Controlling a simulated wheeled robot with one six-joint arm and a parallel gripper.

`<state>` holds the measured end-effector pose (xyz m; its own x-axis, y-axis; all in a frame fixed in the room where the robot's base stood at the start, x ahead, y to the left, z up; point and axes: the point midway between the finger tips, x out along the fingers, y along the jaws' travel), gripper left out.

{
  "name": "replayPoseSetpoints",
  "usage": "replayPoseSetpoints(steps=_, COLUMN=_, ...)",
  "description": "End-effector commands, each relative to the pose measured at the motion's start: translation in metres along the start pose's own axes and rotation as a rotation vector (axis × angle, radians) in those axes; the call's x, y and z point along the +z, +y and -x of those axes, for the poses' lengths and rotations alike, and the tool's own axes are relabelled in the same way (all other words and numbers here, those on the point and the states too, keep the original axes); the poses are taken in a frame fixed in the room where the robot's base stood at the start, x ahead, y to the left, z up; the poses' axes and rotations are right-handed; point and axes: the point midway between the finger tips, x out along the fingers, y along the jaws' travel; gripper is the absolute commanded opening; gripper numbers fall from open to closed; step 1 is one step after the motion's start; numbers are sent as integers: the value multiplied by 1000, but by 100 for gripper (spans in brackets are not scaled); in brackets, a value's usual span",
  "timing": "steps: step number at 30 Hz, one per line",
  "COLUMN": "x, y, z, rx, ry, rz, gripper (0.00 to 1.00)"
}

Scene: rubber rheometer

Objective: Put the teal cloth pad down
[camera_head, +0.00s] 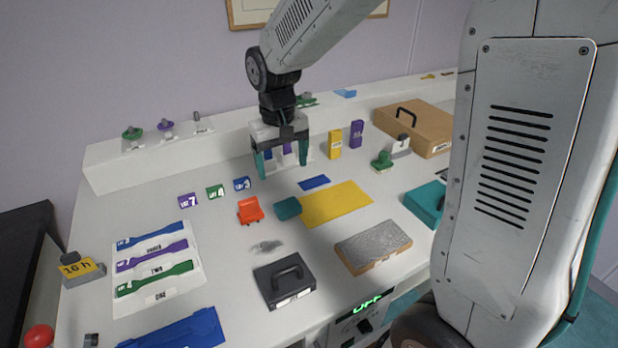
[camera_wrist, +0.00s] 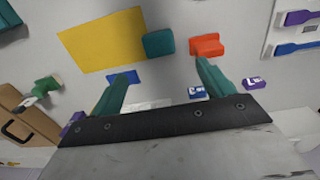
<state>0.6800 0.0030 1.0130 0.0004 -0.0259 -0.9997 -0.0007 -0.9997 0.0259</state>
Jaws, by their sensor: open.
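The teal cloth pad (camera_head: 287,208) lies on the white table between the orange clip-like block and the yellow sheet, touching or very near the sheet's left edge. It also shows in the wrist view (camera_wrist: 158,43), beside the yellow sheet. My gripper (camera_head: 283,170) is open, with its two teal fingers apart and pointing down. It hangs above the back part of the table, behind the pad. In the wrist view the open fingers (camera_wrist: 165,68) have nothing held between them, and the pad lies beyond them, apart from both.
The orange block (camera_head: 250,210) and yellow sheet (camera_head: 337,203) flank the pad. A blue strip (camera_head: 314,182) lies behind the sheet. Small numbered tags (camera_head: 215,191) stand at left. A dark handled block (camera_head: 284,280) and grey-topped block (camera_head: 373,247) stand in front. Yellow and purple boxes (camera_head: 335,145) stand behind.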

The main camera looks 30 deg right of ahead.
Motion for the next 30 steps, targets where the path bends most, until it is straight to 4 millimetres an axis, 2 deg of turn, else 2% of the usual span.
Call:
replayPoseSetpoints(steps=4, x=8, y=2, z=9, rx=-1, ry=8, rz=-1, gripper=80)
replayPoseSetpoints(steps=7, x=31, y=8, z=28, rx=-4, ry=21, rz=-2, gripper=80)
replayPoseSetpoints(steps=12, x=98, y=21, z=67, rx=-11, ry=54, rz=-6, gripper=80)
replayPoseSetpoints(steps=16, x=154, y=29, z=84, rx=-15, ry=76, rz=-5, gripper=80)
replayPoseSetpoints(steps=21, x=216, y=34, z=90, rx=-20, ry=100, rz=-4, gripper=80)
replayPoseSetpoints(steps=24, x=240, y=36, z=88, rx=-21, ry=110, rz=-4, gripper=80)
replayPoseSetpoints(steps=27, x=254, y=37, z=86, rx=-22, ry=114, rz=-4, gripper=80)
replayPoseSetpoints(steps=30, x=260, y=37, z=85, rx=-22, ry=114, rz=-3, gripper=80)
